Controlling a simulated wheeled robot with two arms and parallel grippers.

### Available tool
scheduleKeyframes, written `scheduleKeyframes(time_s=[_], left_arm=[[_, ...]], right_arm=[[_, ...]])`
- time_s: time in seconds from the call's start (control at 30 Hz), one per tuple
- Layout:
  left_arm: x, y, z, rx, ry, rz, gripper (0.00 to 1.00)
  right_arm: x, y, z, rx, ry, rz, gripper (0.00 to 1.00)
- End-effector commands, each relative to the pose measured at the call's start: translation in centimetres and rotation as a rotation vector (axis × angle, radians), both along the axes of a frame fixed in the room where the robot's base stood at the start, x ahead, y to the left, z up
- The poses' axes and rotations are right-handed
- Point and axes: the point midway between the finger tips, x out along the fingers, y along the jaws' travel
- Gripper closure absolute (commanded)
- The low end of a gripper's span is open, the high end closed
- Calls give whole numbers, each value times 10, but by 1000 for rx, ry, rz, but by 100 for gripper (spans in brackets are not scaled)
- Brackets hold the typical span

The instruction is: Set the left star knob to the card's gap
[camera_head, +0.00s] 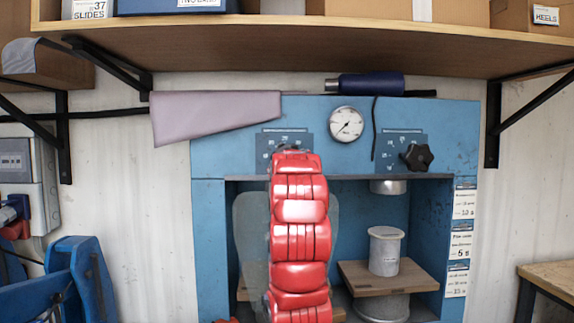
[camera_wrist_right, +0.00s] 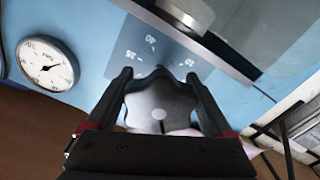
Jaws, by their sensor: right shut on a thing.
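The left star knob (camera_wrist_right: 158,102) is grey-looking and lobed in the right wrist view, with a pale dot in its middle. My right gripper (camera_wrist_right: 162,88) is shut on it, one finger on each side. Its numbered scale plate (camera_wrist_right: 150,50) shows upside down. In the head view my red right arm hides the knob and gripper; part of the scale plate (camera_head: 266,142) shows beside it. Three cards, a top card (camera_head: 465,202), a middle card (camera_head: 460,244) and a bottom card (camera_head: 456,282), hang on the press's right side, their print mostly too small to read. My left gripper is out of view.
The blue press (camera_head: 209,150) carries a round gauge (camera_head: 346,124) and a black right star knob (camera_head: 417,157). A white spool-like cylinder (camera_head: 385,250) stands on a wooden plate (camera_head: 400,276) in the right bay. A shelf (camera_head: 300,48) overhangs the press.

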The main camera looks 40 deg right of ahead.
Motion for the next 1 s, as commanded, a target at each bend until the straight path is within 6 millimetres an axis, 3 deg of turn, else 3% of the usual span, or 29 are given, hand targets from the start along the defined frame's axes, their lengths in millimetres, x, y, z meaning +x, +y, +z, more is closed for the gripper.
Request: scheduleKeyframes(time_s=[0.73,0.77,0.83,1.0], left_arm=[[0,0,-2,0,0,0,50],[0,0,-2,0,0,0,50],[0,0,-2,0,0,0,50],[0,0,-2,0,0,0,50]], right_arm=[[0,-1,-1,-75,49,1,70],[0,-1,-1,-75,49,1,11],[0,-1,0,-75,48,0,0],[0,-1,0,-75,48,0,0]])
